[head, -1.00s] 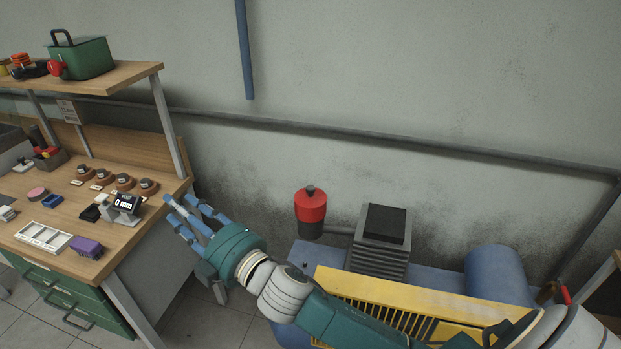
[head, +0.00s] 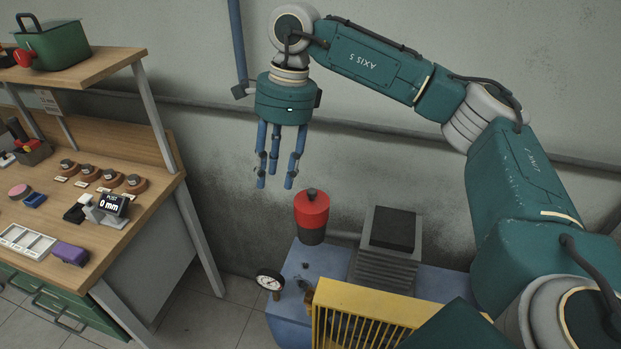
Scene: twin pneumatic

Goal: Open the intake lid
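The compressor (head: 295,290) is a blue unit on the floor with a red and black canister (head: 311,212) that has a dark knob on top. I take this canister to be the intake; its lid appears closed. My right gripper (head: 274,180) points straight down, just above and to the left of the canister, with its blue fingers spread apart and empty. It does not touch the canister. My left gripper is not in view.
A ribbed grey block (head: 387,250) stands right of the canister, with a yellow slatted guard (head: 362,318) in front. A pressure gauge (head: 269,280) is at the unit's left end. A workbench (head: 120,235) with small parts stands left. Pipes run along the wall.

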